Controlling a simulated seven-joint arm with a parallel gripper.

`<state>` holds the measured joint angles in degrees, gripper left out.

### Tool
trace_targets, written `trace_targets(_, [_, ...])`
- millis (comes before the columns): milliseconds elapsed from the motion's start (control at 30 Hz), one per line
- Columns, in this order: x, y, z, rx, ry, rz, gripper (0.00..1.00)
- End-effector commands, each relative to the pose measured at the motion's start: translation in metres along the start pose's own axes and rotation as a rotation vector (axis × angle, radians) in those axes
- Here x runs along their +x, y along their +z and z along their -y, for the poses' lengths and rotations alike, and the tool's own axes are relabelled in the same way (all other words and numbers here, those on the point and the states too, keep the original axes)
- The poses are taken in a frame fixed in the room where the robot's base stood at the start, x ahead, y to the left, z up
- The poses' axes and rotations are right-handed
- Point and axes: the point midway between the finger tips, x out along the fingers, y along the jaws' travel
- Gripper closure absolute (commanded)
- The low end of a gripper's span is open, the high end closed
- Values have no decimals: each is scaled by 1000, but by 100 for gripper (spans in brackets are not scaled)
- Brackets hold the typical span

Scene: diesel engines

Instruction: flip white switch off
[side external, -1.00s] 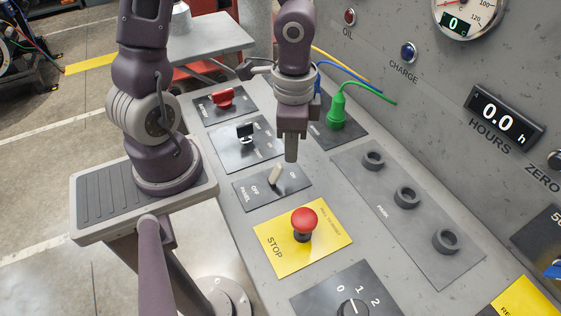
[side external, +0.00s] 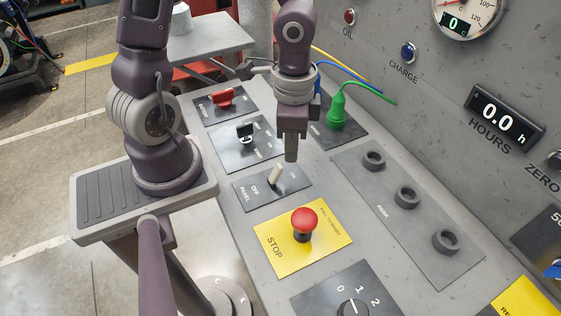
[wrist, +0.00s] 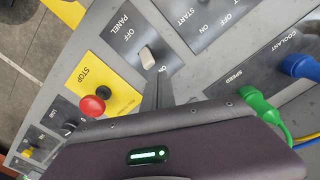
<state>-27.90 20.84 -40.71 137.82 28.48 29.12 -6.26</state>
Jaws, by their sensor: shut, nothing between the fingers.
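The white switch (side external: 275,174) is a small off-white toggle on a dark plate (side external: 250,198) marked PANEL, OFF and ON. Its lever leans toward the ON side, up and right in the side view. My gripper (side external: 291,158) is shut and empty, pointing down just above and to the right of the lever, on its ON side. In the wrist view the switch (wrist: 146,58) stands just beyond the gripper fingertips (wrist: 153,90). I cannot tell whether the fingers touch it.
A red stop button (side external: 304,220) on a yellow plate stands in front of the switch. A black switch (side external: 245,132) and a red switch (side external: 223,97) sit behind. A green plug (side external: 337,110) with cable stands at the back right. Black rings (side external: 407,196) lie right.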

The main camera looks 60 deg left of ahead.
Motion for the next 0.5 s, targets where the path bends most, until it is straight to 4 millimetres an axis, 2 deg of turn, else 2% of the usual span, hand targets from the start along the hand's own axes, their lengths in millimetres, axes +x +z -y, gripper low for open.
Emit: trace_targets(500, [21, 0, 0, 1, 0, 0, 100])
